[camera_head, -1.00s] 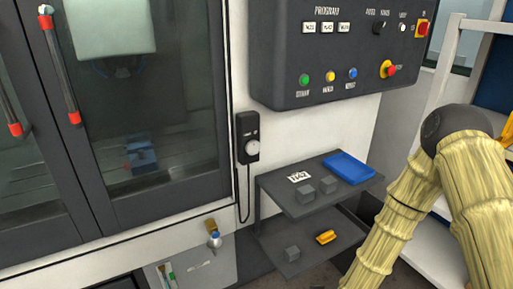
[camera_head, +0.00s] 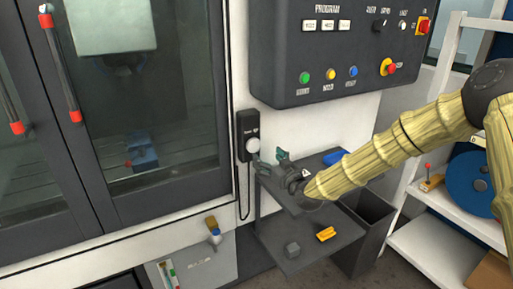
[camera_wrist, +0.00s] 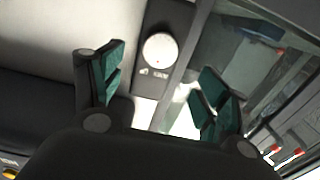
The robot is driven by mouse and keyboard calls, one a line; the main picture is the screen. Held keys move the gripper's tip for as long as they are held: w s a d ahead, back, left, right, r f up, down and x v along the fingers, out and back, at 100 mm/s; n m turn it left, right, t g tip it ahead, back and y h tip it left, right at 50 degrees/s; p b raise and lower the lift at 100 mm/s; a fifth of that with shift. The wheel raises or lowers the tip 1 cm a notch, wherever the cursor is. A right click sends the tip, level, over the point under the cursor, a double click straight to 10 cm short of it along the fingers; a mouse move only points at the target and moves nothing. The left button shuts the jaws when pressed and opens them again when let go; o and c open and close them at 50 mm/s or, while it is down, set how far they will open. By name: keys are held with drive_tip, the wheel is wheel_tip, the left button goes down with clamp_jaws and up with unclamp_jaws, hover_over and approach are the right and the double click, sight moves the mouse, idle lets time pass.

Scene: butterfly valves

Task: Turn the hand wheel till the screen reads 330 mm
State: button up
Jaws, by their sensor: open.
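The hand wheel (camera_head: 253,146) is a small white round knob on a dark pendant box (camera_head: 246,125) fixed to the white machine wall. It also shows in the wrist view (camera_wrist: 159,48), above the gap between my fingers. My gripper (camera_head: 270,160) is open and empty, just right of and below the wheel, with its fingers pointing toward the wall. In the wrist view my gripper (camera_wrist: 160,88) has its green-padded fingers wide apart, and neither touches the wheel. A readable screen with a millimetre value cannot be made out.
A dark two-tier shelf (camera_head: 295,262) stands under my arm, with a blue tray (camera_head: 334,157) on top and a yellow piece (camera_head: 326,234) below. A control panel (camera_head: 340,50) hangs above. Machine doors (camera_head: 140,130) are at left, and a white rack (camera_head: 430,245) is at right.

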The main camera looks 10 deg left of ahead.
sight(255, 146)
drive_tip(key=p+x, duration=0.2)
drive_tip(key=x, duration=0.6)
drive_tip(key=shift+w+a+p, duration=0.25)
drive_tip(key=shift+w+p, duration=0.1)
drive_tip(key=shift+c, duration=0.2)
drive_tip(key=c, duration=1)
